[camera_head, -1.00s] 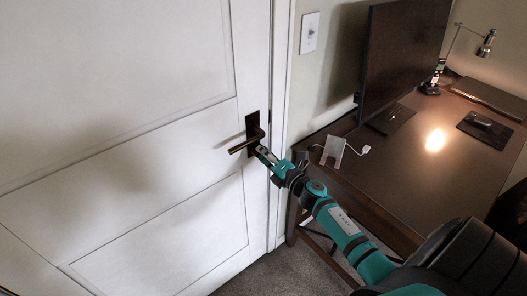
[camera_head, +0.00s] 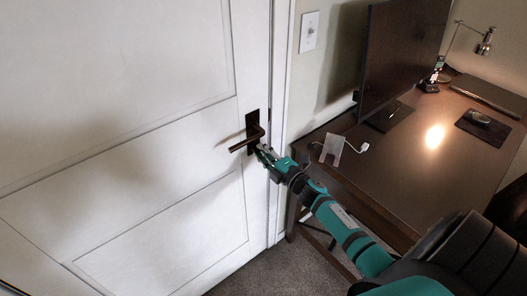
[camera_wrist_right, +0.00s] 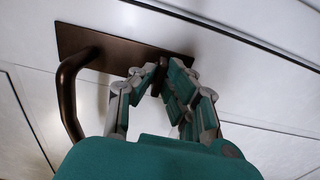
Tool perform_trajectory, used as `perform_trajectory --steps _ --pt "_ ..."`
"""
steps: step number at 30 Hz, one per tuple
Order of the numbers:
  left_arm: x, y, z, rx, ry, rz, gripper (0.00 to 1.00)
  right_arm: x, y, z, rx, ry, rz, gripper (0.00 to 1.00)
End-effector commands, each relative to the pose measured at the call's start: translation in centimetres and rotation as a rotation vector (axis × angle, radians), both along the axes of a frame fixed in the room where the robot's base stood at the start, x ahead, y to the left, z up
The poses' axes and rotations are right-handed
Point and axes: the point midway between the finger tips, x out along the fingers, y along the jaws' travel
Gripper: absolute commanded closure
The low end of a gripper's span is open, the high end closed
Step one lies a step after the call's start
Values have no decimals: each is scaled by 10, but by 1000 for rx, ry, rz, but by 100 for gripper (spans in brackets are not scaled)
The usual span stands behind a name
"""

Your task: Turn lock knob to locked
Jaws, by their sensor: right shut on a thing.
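A white door (camera_head: 130,130) carries a dark bronze plate with a lever handle (camera_head: 246,142), its lever pointing left in the head view. My right gripper (camera_head: 263,150) is at the lower part of the plate, just below the lever's pivot. In the right wrist view the dark plate (camera_wrist_right: 120,50) and the curved lever (camera_wrist_right: 70,95) show, with the lever to the left of the fingers. My right gripper (camera_wrist_right: 160,80) is shut on the small dark lock knob (camera_wrist_right: 161,68), mostly hidden between the fingertips. My left gripper is not in view.
A brown desk (camera_head: 430,150) stands to the right with a monitor (camera_head: 400,55), a lamp (camera_head: 485,45) and a mouse on a dark pad (camera_head: 490,128). A light switch (camera_head: 309,31) is on the wall.

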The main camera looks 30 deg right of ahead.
Motion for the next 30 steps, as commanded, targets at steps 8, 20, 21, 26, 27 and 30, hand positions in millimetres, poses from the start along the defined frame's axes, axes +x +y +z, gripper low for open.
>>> perform_trajectory --steps 8,20,21,26,27,30 --pt "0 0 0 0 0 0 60 0 0 0 6 0 -2 84" --pt "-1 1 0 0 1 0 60 -1 0 0 2 0 -1 67" --pt "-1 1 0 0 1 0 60 -3 0 -1 2 1 -1 67" --pt "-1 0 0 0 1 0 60 -22 -2 -2 2 3 -1 67" --pt "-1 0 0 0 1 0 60 -30 -2 -2 1 4 0 67" --pt "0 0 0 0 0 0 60 -52 -4 -2 2 5 -1 67"
